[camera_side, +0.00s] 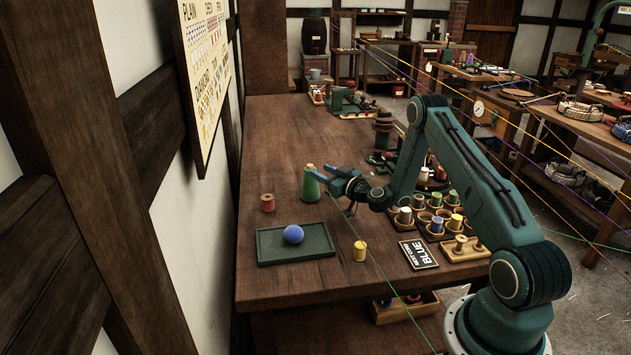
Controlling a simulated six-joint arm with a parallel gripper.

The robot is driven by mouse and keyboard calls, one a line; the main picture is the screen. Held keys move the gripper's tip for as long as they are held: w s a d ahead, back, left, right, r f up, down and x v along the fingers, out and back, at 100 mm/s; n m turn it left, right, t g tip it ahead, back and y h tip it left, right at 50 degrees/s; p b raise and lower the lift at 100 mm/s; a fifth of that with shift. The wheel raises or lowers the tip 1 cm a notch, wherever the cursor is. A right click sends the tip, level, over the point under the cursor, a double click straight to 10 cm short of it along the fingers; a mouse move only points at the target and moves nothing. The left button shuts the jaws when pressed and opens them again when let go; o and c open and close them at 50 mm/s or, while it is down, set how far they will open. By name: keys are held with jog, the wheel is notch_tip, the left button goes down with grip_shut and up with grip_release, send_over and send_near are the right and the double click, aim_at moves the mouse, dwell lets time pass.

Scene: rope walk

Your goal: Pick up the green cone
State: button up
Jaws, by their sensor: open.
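The green cone (309,184) is a spool of green thread standing upright on the wooden table, left of the middle of the view. My gripper (316,174) reaches in from the right at the height of the cone's upper part. Its blue-tipped fingers are open. One finger overlaps the cone in this view, and I cannot tell whether the fingers touch it or are on both sides of it. A thin green thread runs from near the gripper down to the front right.
A green tray (270,250) with a blue ball (293,234) lies in front. The table's far left is clear.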

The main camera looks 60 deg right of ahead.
aim_at(312, 167)
jog(key=shift+w, duration=0.35)
jog(key=shift+x, duration=2.85)
grip_shut()
